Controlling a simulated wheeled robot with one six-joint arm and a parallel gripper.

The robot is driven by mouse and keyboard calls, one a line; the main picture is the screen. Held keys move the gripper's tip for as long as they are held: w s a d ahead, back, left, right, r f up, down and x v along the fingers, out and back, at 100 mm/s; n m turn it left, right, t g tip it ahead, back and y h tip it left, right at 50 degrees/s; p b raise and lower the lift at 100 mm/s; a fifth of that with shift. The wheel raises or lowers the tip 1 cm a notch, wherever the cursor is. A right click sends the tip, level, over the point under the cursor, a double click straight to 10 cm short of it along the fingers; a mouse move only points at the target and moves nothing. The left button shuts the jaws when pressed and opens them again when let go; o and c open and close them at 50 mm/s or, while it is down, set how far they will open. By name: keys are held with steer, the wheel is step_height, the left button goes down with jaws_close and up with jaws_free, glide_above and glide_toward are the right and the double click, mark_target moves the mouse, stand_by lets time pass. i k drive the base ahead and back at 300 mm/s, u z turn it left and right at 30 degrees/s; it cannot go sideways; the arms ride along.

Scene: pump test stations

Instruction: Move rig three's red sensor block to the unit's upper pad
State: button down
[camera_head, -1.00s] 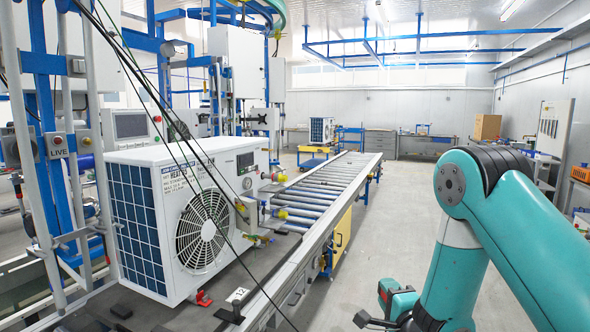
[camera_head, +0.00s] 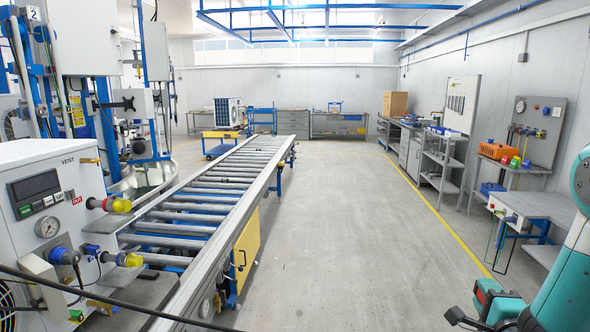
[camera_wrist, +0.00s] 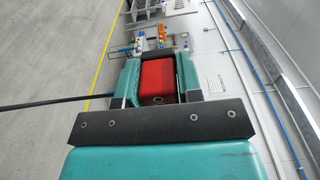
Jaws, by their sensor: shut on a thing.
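The red sensor block (camera_wrist: 157,76) sits between the two teal jaws of my gripper (camera_wrist: 160,88) in the wrist view, and the jaws are shut on it. In the head view my gripper (camera_head: 472,308) is at the lower right, held over open floor, with a little red showing at it. The white heat pump unit (camera_head: 70,160) is at the left edge, cut off by the frame and well apart from my gripper. Its side has a display, a gauge and coloured fittings. I cannot make out the upper pad.
A roller conveyor (camera_head: 210,205) runs away beside the unit. Grey floor (camera_head: 340,220) is clear in the middle. A workbench (camera_head: 535,207) and a shelf rack (camera_head: 440,165) stand at the right. A black cable (camera_head: 110,300) crosses the lower left; a dark line (camera_wrist: 55,103) reaches the gripper in the wrist view.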

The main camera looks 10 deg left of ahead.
mark_target(69, 194)
steer(key=u, duration=0.2)
steer(key=i, duration=1.55)
steer(key=u, duration=1.3)
steer(key=i, duration=0.75)
steer(key=u, duration=0.5)
